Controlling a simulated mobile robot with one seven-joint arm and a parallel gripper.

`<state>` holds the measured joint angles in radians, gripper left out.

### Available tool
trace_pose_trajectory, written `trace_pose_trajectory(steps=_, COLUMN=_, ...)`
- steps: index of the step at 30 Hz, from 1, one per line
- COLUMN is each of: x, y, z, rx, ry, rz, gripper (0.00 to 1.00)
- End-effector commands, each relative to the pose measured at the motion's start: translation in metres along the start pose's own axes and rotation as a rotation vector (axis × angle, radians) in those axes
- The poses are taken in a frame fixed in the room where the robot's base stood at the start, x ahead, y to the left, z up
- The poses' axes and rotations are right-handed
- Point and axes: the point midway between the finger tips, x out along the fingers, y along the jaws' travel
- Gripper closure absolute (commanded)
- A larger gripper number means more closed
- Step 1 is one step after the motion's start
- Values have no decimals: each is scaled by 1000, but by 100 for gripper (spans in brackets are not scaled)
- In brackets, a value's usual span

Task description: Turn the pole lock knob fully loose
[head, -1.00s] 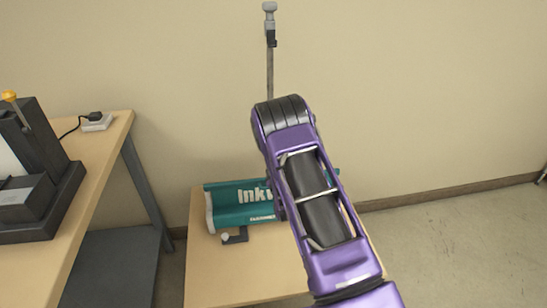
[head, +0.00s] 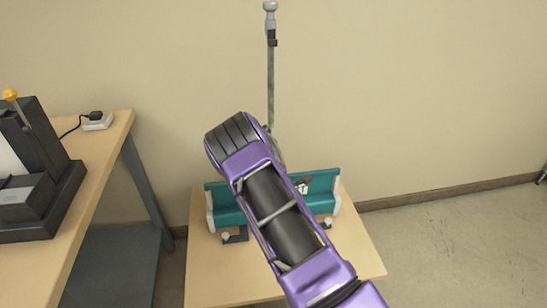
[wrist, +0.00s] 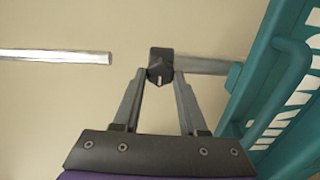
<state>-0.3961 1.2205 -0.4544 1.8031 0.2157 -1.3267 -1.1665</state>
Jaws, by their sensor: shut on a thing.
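The pole lock knob (wrist: 160,75) is a small dark knob with a pale mark line, on a dark collar on the pole. My gripper (wrist: 161,86) has both fingertips closed on it from opposite sides in the wrist view. The silver pole (wrist: 200,65) runs from the collar to the teal stand base (wrist: 290,60), and a lighter pole length (wrist: 55,57) shows at left. In the head view the pole (head: 270,85) stands upright against the wall, and my arm hides the knob and the gripper.
The teal base (head: 228,210) sits on a low wooden table (head: 225,283). At left a higher bench (head: 98,150) holds a dark machine (head: 50,205) and a white socket box (head: 98,121) with a black plug. The floor at right is clear.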

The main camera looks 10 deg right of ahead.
Motion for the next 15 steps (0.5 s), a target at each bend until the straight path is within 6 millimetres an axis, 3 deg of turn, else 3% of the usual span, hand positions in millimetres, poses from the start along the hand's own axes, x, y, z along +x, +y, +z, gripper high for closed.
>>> trace_pose_trajectory(steps=15, x=0, y=0, z=0, rx=-39, ry=-1, rz=-1, gripper=100)
